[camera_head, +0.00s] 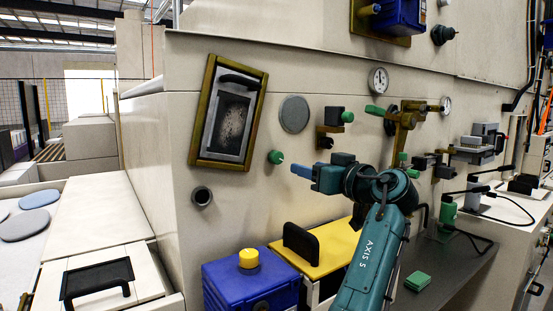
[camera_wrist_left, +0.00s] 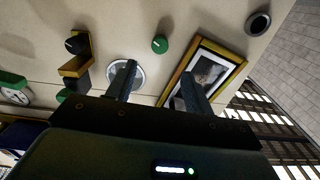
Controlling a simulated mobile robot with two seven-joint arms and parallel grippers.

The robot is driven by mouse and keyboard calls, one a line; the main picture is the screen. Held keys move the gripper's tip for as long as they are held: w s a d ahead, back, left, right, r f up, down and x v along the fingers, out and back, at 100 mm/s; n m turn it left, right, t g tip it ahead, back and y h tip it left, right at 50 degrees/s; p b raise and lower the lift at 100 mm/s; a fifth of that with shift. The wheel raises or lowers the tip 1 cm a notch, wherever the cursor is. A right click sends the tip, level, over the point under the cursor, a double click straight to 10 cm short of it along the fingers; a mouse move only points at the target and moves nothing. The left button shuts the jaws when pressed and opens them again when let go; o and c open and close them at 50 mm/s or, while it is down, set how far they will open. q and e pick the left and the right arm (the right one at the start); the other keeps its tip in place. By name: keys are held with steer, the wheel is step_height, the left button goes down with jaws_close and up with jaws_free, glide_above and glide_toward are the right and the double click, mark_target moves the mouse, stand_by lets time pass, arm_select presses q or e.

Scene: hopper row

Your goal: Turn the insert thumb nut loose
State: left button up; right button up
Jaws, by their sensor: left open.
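A small round green knob (camera_head: 275,157), which may be the insert thumb nut, sticks out of the beige wall below and right of a framed window. In the left wrist view the green knob (camera_wrist_left: 160,44) shows beyond the gap between my fingers, apart from them. My left gripper (camera_head: 300,171) is in front of the wall, right of the knob, pointing left. In the left wrist view its two fingers (camera_wrist_left: 160,85) are spread with nothing between them. Another green knob (camera_head: 347,117) sits on a bracket farther right. My right gripper is not in view.
The tilted brass-framed window (camera_head: 212,139) and a grey disc (camera_head: 294,114) are on the wall near the knob. Below are a blue box (camera_head: 250,284) with a yellow cap and a yellow lid (camera_head: 322,246) with a black handle. Gauges and brass fittings crowd the wall to the right.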

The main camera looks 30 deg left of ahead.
mark_target(279, 159)
arm_select(q)
steer(key=p+x, duration=0.3)
steer(key=x, duration=0.8)
steer(key=shift+r, duration=0.1)
steer(key=shift+w+a, duration=0.2)
steer(key=shift+a, duration=0.45)
steer(key=shift+c, duration=0.2)
steer(key=c, duration=0.9)
